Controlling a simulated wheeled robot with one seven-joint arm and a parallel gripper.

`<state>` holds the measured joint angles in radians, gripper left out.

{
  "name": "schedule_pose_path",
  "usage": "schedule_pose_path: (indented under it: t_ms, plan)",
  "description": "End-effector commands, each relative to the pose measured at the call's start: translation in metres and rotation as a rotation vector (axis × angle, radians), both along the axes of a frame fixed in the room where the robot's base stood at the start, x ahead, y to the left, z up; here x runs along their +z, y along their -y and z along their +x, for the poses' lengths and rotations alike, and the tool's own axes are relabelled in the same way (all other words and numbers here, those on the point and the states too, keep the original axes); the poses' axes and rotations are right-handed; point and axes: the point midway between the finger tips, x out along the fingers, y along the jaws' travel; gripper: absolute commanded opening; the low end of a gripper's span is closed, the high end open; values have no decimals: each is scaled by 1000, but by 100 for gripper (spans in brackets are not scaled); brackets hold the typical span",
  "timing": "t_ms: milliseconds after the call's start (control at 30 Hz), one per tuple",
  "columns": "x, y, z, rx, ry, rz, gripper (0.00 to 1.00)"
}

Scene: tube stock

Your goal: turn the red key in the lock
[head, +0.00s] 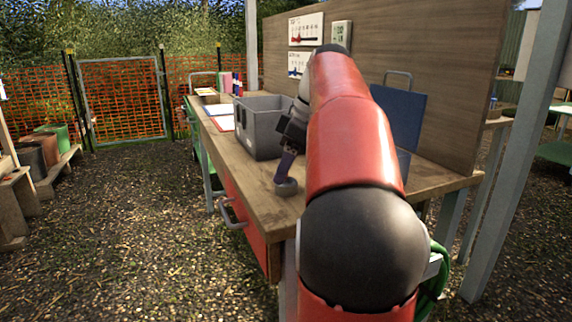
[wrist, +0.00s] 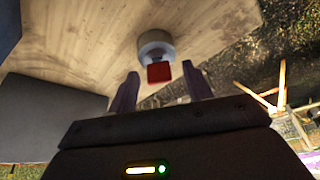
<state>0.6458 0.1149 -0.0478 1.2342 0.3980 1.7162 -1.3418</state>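The red key (wrist: 159,73) shows in the wrist view as a small red block at the front of a round grey lock (wrist: 154,43) on the wooden bench top. The lock also shows in the head view (head: 286,188) near the bench's front edge. My gripper (wrist: 160,71) is open, with one dark finger on each side of the key and visible gaps between. In the head view my gripper (head: 288,166) is just above the lock, pointing down. The key cannot be made out in the head view, and whether the fingers touch anything is hidden there.
A grey bin (head: 259,127) stands on the bench (head: 237,160) behind my gripper. A blue panel (head: 398,118) leans against the wooden back board (head: 425,70). A red drawer (head: 240,215) with a metal handle is below the bench top.

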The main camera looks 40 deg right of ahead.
Motion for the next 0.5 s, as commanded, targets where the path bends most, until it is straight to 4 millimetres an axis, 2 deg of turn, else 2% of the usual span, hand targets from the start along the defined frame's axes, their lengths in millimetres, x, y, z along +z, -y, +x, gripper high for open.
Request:
schedule_pose_path:
  t_ms: [267, 500]
  plan:
    - [4, 1, -1, 0, 1, -1, 50]
    - [37, 11, -11, -2, 3, -2, 50]
